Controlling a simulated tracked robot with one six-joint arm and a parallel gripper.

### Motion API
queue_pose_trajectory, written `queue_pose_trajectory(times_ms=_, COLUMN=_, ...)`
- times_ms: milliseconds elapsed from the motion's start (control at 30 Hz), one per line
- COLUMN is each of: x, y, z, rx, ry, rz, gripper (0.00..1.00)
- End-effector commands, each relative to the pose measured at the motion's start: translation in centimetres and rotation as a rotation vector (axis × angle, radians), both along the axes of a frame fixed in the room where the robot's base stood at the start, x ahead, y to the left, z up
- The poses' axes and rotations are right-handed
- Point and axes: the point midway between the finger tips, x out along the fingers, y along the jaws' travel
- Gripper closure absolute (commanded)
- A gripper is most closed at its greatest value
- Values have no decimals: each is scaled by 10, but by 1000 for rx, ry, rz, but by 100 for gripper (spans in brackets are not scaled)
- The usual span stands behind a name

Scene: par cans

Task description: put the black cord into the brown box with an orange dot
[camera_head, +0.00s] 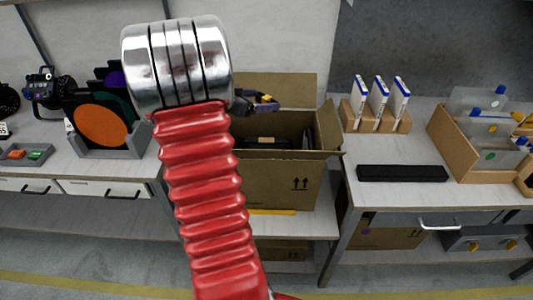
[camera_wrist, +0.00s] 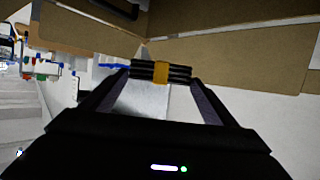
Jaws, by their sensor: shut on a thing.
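My gripper (camera_wrist: 161,82) is shut on the black cord (camera_wrist: 172,68), a coiled bundle with an orange-yellow band round its middle. In the head view my gripper (camera_head: 257,102) shows partly behind my chrome wrist, above the back part of an open brown box (camera_head: 270,183). The box's flaps stand open, and its front bears two printed arrows. No orange dot shows on the parts of it that I see. In the wrist view, brown flaps (camera_wrist: 235,52) lie around the cord. Whether the cord is over the opening is hard to tell.
A dark object with a tan band (camera_head: 263,142) lies inside the box. Left is a bench with a rack of coloured discs (camera_head: 100,133). Right is a table with upright white boxes (camera_head: 379,97), a black bar (camera_head: 402,173) and a wooden bin (camera_head: 453,147). A purple-dotted box (camera_head: 392,238) stands below.

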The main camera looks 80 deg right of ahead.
Motion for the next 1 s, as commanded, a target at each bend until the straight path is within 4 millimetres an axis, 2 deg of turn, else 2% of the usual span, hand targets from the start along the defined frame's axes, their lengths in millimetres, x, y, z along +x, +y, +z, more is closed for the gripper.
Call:
queue_pose_trajectory(times_ms=600, x=1, y=0, z=-52, rx=1, ry=1, rz=2, gripper=44)
queue_pose_trajectory(times_ms=1000, x=1, y=0, z=-58, rx=0, ry=0, rz=2, gripper=44)
